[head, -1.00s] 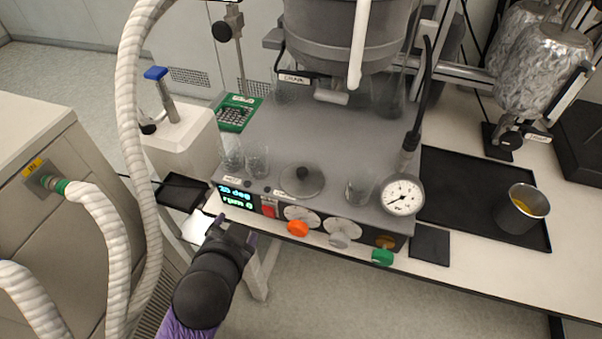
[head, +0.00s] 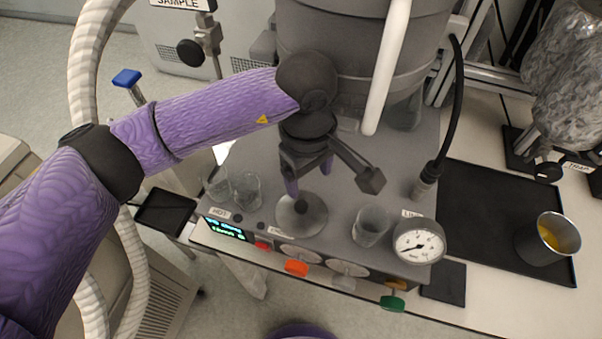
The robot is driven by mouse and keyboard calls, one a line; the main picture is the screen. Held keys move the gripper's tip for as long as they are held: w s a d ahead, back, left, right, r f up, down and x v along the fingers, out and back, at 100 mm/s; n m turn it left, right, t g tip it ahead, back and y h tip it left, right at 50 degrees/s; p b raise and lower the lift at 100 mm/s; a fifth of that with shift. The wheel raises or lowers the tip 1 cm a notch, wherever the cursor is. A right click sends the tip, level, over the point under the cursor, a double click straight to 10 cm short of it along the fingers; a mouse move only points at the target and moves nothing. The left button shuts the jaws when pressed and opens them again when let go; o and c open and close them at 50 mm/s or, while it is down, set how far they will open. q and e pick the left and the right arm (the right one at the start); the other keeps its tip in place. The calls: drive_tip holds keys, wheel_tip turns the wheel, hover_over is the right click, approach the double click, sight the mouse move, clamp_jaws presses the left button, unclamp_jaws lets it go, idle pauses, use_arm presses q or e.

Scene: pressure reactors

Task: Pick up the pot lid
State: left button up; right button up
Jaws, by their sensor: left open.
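The pot lid (head: 312,224) is a round, see-through disc with a dark knob in its centre. It lies flat on the front part of the grey reactor base. My left gripper (head: 331,186) hangs just above it, pointing down. Its jaws are open and empty, one finger over the lid's back left part and the other off to the right. I cannot tell whether a finger touches the lid. The gripper hides part of the plate behind the lid. My right gripper is out of view.
Glass beakers (head: 248,192) stand left of the lid and another glass beaker (head: 371,228) right of it. A pressure gauge (head: 419,243) is at the front right corner. The grey vessel (head: 345,60) looms behind. A metal cup (head: 548,240) sits on the black tray (head: 480,215).

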sight(301, 205)
use_arm(q)
drive_tip(key=shift+w+a+f+y, duration=0.3)
drive_tip(key=shift+w+a, duration=0.05)
drive_tip(key=shift+w, duration=0.05)
drive_tip(key=f, duration=0.2)
drive_tip(key=s+f, duration=0.1)
drive_tip(key=f, duration=0.1)
drive_tip(key=shift+a+f, duration=0.1)
wheel_tip(301, 205, down, 5)
drive_tip(key=shift+a+r, duration=0.1)
drive_tip(key=shift+a, duration=0.05)
drive_tip(key=shift+c, duration=0.2)
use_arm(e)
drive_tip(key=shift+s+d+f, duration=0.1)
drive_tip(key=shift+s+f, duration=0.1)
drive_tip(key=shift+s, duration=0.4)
use_arm(q)
clamp_jaws()
